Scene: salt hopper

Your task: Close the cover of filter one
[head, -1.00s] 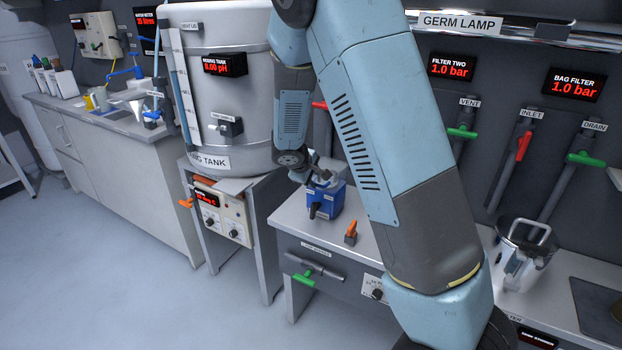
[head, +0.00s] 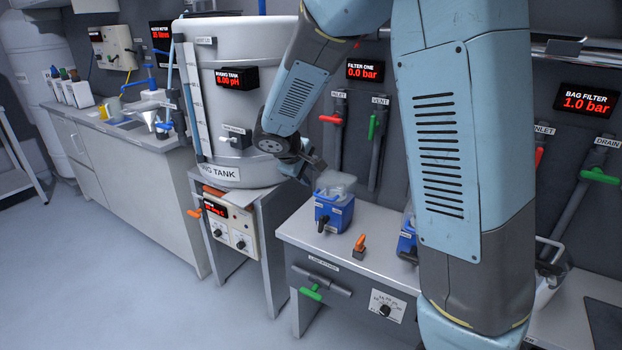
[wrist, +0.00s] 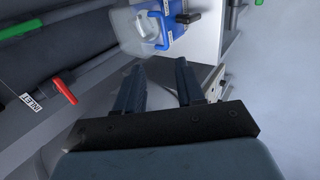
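The filter under the FILTER ONE display is a small blue unit (head: 333,214) on the grey bench, with a black knob on its front. A clear, pale part (head: 336,184), perhaps its cover, shows at its top; its exact angle is hard to tell. In the wrist view the blue body (wrist: 172,30) and the clear part (wrist: 138,28) lie just beyond my fingertips. My gripper (wrist: 160,66) is open and empty, its two dark fingers apart. In the head view my wrist is just above and left of the filter, and the fingers are mostly hidden.
The FILTER ONE display (head: 365,70) reads 0.0 bar. An orange-handled switch (head: 359,244) stands in front of the filter. A second blue unit (head: 406,238) is partly hidden behind my arm. The large tank (head: 236,100) is at left. Red (head: 331,119) and green (head: 372,126) valve handles are behind.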

